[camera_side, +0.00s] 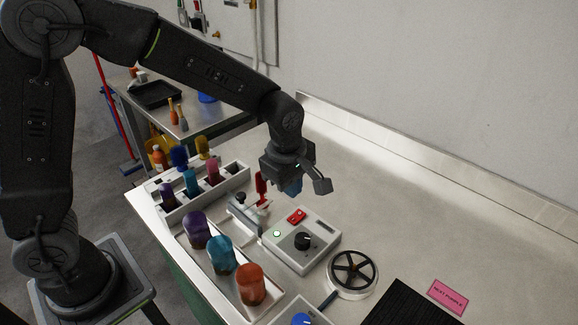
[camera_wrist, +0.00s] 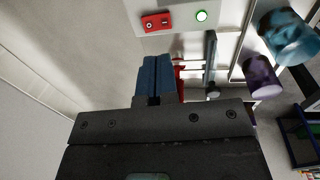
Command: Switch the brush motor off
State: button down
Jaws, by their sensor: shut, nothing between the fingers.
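A white control box (camera_side: 312,257) stands on the pale bench, with a red rocker switch (camera_side: 297,216), a black knob (camera_side: 303,241) and a small round lamp (camera_side: 277,233) on top. In the wrist view, the red switch (camera_wrist: 156,22) lies beyond my fingertips, and the lamp (camera_wrist: 201,15) to its right is lit green. My gripper (camera_side: 293,188) is shut and empty, raised above the bench behind the box. Its blue fingers (camera_wrist: 155,78) are together in the wrist view and apart from the switch. Which side of the rocker is pressed is too small to tell.
A clamp with a red handle (camera_side: 261,184) stands left of the box. A tray (camera_side: 223,277) holds purple, teal and orange jars; a rack (camera_side: 210,196) holds coloured items. A spoked wheel (camera_side: 353,270) and black ribbed mat (camera_side: 405,306) lie right. The bench behind is clear.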

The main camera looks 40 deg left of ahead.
notch_tip(320, 180, up, 6)
send_over(299, 213)
jog(key=s, duration=0.4)
jog(key=shift+w, duration=0.25)
jog(key=shift+w, duration=0.75)
jog(key=f, duration=0.4)
jog(key=w+f, duration=0.1)
jog(key=f, duration=0.9)
jog(key=shift+w, duration=0.35)
jog(key=shift+f, duration=0.2)
